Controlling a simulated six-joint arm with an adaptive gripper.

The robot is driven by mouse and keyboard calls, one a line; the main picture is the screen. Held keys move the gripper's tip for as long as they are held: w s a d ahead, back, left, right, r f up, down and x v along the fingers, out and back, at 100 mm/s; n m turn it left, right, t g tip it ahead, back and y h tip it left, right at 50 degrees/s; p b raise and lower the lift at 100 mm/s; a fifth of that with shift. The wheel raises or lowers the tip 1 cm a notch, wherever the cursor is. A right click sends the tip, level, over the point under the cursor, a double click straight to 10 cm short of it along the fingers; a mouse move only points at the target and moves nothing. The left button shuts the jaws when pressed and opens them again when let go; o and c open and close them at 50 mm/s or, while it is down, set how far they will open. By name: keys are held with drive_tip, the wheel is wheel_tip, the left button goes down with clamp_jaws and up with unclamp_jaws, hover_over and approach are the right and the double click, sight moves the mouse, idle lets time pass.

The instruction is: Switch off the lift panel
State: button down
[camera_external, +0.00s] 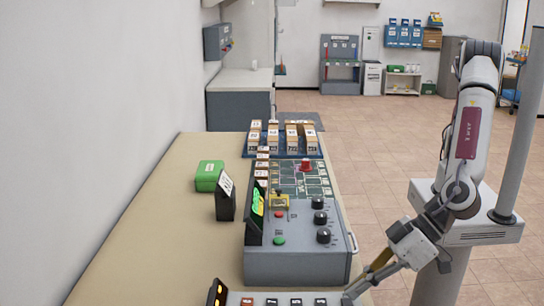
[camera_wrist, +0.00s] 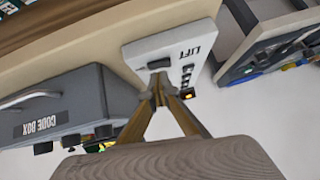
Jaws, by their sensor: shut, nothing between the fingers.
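The lift panel (camera_external: 262,299) is a pale grey box at the bottom edge of the outside view, partly cut off, with a row of dark buttons and a small dark display with lit yellow marks at its left. In the wrist view the lift panel (camera_wrist: 147,49) shows its "LIFT" label, a dark switch (camera_wrist: 160,64) at the near end and several dark buttons. My gripper (camera_external: 352,294) is at the right end of the panel. In the wrist view my gripper (camera_wrist: 159,92) is shut and empty, its tips over the panel close to the dark switch. I cannot tell whether they touch.
The grey code box (camera_external: 297,266) with knobs and buttons stands just beyond the panel; it also shows in the wrist view (camera_wrist: 75,91). A green box (camera_external: 208,176) and a dark sign (camera_external: 225,201) stand farther left on the table. The table's left strip (camera_external: 165,235) is clear.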

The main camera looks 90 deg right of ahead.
drive_tip(key=shift+r, duration=0.45)
drive_tip(key=shift+d+r, duration=0.2)
drive_tip(key=shift+r, duration=0.85)
drive_tip(key=v, duration=1)
drive_tip(key=shift+s+a+r, duration=0.1)
drive_tip(key=shift+a+r, duration=0.05)
drive_tip(key=shift+a, duration=0.5)
